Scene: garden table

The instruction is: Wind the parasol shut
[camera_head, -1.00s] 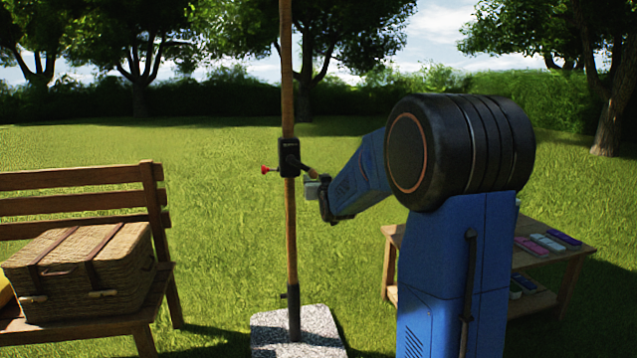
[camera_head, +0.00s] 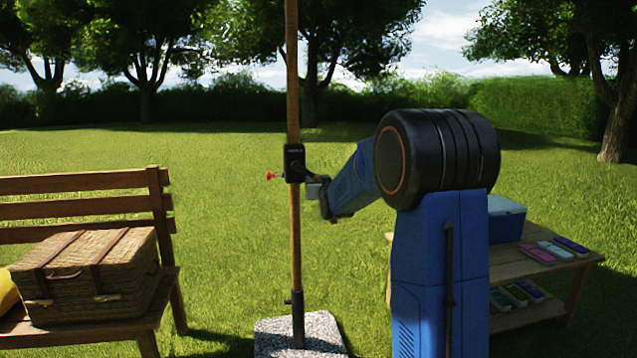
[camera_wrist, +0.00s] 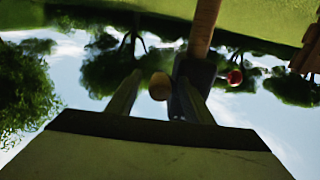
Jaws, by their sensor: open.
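The wooden parasol pole (camera_head: 292,90) stands upright in a pale stone base (camera_head: 272,338). A black crank housing (camera_head: 293,160) sits on it, with a red knob (camera_head: 271,176) on its left. My gripper (camera_head: 314,187) is just right of the housing. In the wrist view, which is upside down, my gripper (camera_wrist: 158,80) is open, and the round wooden crank knob (camera_wrist: 160,87) appears between the fingers, nearer the right one. The housing (camera_wrist: 194,72) and red knob (camera_wrist: 235,77) show beyond. The parasol canopy is out of view.
A wooden bench (camera_head: 80,181) with a wicker basket (camera_head: 92,280) stands at left. A low wooden table (camera_head: 566,272) at right holds a blue box (camera_head: 506,220) and several small coloured items. Open lawn lies around the pole.

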